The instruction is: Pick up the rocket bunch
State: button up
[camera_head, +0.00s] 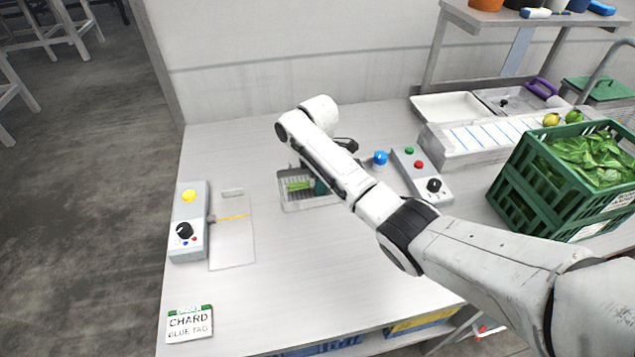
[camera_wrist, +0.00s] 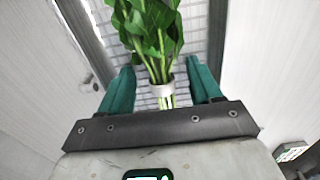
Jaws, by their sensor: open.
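The rocket bunch, a bundle of green leaves (camera_wrist: 148,28) and pale stems with a white band around them, lies on a grid-floored tray in the wrist view. My gripper (camera_wrist: 160,78) is open, with one teal finger on each side of the stems near the band. A gap shows between each finger and the stems. In the head view the gripper is mostly hidden behind my arm, with only some teal showing.
A control box with a yellow button (camera_head: 189,196) and a flat plate (camera_head: 232,245) are at left. A second control box (camera_head: 421,176) and a blue-topped knob (camera_head: 380,158) are right of the tray. A green crate of leaves (camera_head: 540,185) stands at right. The front table is clear beside the chard sign (camera_head: 190,324).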

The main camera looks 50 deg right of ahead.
jog(key=shift+c, duration=0.5)
jog(key=c, duration=1)
grip_shut()
jog(key=shift+r, duration=0.2)
